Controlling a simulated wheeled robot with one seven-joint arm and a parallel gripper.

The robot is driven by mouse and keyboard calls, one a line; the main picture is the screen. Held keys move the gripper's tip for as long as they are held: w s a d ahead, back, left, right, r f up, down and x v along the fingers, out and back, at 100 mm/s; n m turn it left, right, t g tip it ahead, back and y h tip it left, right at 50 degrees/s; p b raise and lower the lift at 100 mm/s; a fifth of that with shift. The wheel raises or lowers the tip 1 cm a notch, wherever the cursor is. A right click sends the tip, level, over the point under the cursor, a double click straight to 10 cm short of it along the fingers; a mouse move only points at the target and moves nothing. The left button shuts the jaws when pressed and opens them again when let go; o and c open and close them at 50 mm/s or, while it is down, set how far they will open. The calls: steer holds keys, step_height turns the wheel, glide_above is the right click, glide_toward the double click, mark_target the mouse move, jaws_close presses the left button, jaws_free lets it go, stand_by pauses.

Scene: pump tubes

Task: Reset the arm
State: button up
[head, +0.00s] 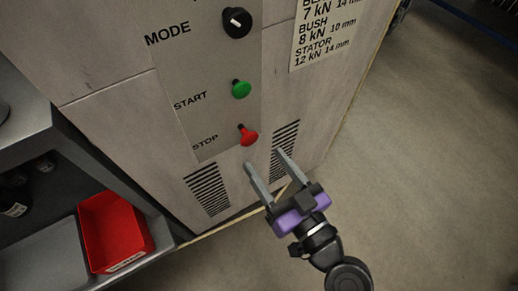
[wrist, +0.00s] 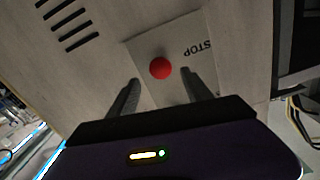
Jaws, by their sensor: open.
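My gripper (head: 265,160) has a purple body and two grey fingers, spread apart with nothing between them. In the head view it is in front of the machine's panel, just below and right of the red STOP button (head: 248,135). In the wrist view the STOP button (wrist: 160,68) shows beyond and between the fingertips (wrist: 160,82). The button looks apart from the fingers, though the exact distance is hard to tell.
The grey panel also carries a green START button (head: 241,89) and a black MODE knob (head: 237,22). A force label (head: 325,30) is at the upper right. A red bin (head: 113,232) sits on a shelf at the left. The floor (head: 430,170) at the right is clear.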

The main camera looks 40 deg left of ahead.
steer(key=shift+s+d, duration=0.25)
steer(key=shift+d, duration=0.3)
